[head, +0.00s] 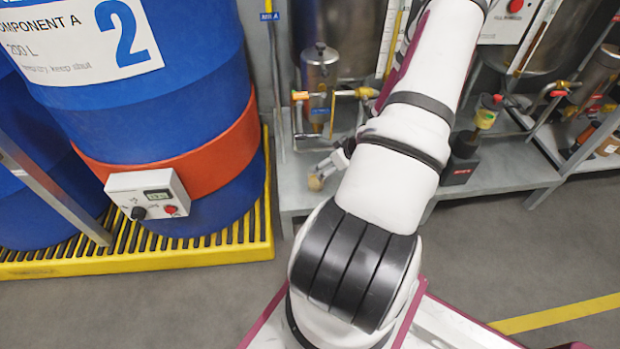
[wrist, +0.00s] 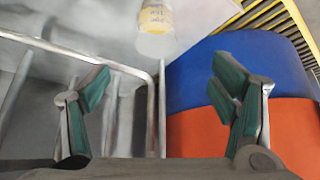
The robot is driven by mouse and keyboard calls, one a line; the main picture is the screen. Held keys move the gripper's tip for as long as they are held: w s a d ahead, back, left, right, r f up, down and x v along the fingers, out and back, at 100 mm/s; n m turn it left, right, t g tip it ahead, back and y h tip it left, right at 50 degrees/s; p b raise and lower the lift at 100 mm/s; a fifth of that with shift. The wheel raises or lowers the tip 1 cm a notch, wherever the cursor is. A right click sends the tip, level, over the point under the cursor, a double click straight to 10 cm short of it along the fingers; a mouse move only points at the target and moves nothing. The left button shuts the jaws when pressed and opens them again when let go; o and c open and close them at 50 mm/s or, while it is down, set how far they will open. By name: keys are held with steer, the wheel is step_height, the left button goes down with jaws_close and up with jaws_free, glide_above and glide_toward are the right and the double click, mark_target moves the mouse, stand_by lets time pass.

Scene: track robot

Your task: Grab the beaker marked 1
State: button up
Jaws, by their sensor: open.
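A pale, translucent beaker (wrist: 157,42) with a yellow label shows at the top middle of the wrist view, cut off by the frame edge. The print on the label is too blurred to read, so I cannot tell whether it is marked 1. My gripper (wrist: 163,72) has its two green-padded fingers spread wide, with nothing between them. The beaker is beyond the fingertips, apart from them. In the head view, my arm hides most of the gripper, and only a grey part of it (head: 338,158) shows beside the arm.
A blue drum marked 2 (head: 150,95) with an orange band stands on a yellow-edged grating (head: 150,262) at left. A metal bench (head: 515,165) carries pipes, valves and a small metal vessel (head: 320,72). In the wrist view, metal rails (wrist: 90,50) are near the left finger.

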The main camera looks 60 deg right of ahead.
steer(key=b, duration=0.3)
glide_toward(311, 174)
steer(key=shift+s+a+f, duration=0.1)
steer(key=shift+a+f, duration=0.1)
steer(key=shift+a, duration=0.2)
steer(key=shift+d+b+x, duration=0.15)
steer(key=shift+b+x, duration=0.7)
steer(key=shift+x, duration=0.45)
steer(key=shift+d+b+x, duration=0.15)
steer(key=shift+b+x, duration=0.7)
steer(key=shift+x, duration=0.45)
steer(key=shift+r, duration=0.15)
jaws_close()
steer(key=shift+r, duration=0.2)
